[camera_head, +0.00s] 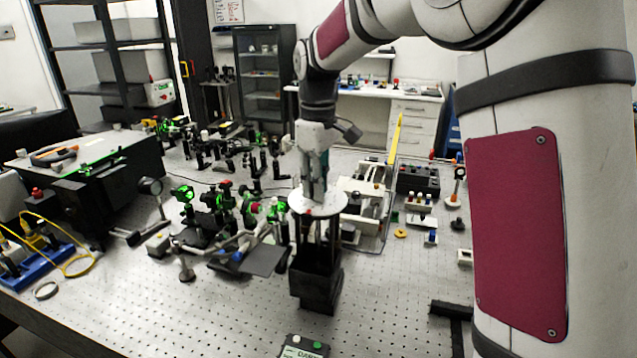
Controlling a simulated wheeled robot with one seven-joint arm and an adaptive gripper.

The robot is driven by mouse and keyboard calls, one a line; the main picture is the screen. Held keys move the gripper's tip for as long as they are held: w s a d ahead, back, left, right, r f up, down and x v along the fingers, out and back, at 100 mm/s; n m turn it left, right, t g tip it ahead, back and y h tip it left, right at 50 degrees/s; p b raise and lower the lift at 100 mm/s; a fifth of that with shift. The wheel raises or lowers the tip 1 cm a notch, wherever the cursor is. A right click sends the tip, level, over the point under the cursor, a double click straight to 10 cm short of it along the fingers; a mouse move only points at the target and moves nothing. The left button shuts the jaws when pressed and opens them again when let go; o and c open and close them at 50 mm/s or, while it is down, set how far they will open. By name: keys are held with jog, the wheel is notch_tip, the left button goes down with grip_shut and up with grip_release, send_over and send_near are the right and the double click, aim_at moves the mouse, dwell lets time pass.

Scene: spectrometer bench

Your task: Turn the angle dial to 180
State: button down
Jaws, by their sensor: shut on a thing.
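The angle dial (331,206) looks like a flat white disc, lying level on top of a dark mount (318,285) in the middle of the optical bench. My gripper (314,196) points straight down onto the centre of the disc and is shut on the dial. The fingers hide the middle of the dial, so the gripped part does not show. The angle marks are too small to read here, so I cannot tell the dial's setting.
Several optics on posts (247,200) crowd the bench left of the dial, with a dark flat plate (264,260) close by. A pale instrument (362,200) stands close on the right. A small display box (304,347) is at the front. The perforated bench top (220,315) is clear at front left.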

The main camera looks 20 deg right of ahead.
jog(key=m, duration=0.4)
jog(key=shift+m, duration=0.3)
jog(key=m, duration=0.4)
jog(key=shift+m+p, duration=0.3)
jog(key=m, duration=0.4)
jog(key=shift+m, duration=0.3)
jog(key=shift+m+p, duration=0.5)
jog(key=shift+m, duration=1.7)
jog(key=c, duration=1.4)
grip_release()
jog(key=shift+r, duration=0.15)
